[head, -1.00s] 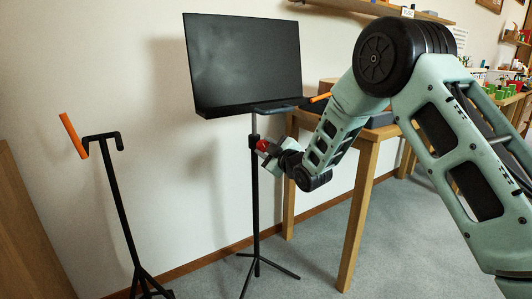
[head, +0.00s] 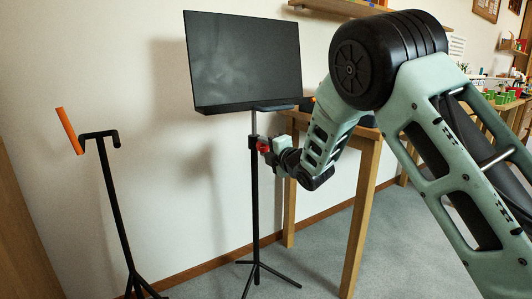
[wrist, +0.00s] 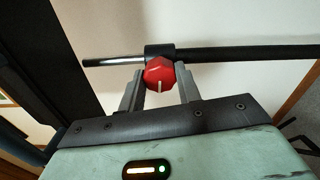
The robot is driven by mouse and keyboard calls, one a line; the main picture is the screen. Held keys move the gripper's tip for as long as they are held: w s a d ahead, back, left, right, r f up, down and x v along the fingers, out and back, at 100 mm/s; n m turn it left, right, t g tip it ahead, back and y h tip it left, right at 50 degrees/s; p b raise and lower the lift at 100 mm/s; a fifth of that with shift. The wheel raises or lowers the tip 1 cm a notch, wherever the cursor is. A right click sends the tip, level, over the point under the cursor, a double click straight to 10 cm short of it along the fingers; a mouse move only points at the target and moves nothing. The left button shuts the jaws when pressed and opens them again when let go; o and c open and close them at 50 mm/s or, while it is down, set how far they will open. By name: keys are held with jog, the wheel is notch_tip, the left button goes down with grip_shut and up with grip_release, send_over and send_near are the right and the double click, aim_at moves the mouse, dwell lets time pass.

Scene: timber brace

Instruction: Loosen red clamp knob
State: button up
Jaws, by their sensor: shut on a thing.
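The red clamp knob (wrist: 159,75) sits on a black collar on the pole of a music stand. In the head view the knob (head: 263,146) shows small on the right of the pole. My gripper (wrist: 159,88) is shut on the knob, one finger on each side of it. A white mark on the knob's face points toward my gripper in the wrist view. The stand's black desk (head: 245,62) is above, tilted back, and its pole (head: 256,200) is upright on a tripod base.
A second black stand (head: 112,195) with an orange bar (head: 69,130) is at the left. A wooden table (head: 364,190) stands close behind my arm. A pale wall is behind the stand, and grey carpet is free in front of it.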

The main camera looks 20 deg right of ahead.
jog(key=n+b, duration=0.1)
jog(key=n, duration=0.3)
jog(key=shift+f, duration=0.15)
jog(key=shift+n+b, duration=0.6)
jog(key=shift+n, duration=1)
jog(key=o, duration=1)
jog(key=shift+c, duration=0.2)
jog(key=p+v, duration=0.4)
jog(key=v, duration=1.3)
jog(key=shift+s, duration=0.2)
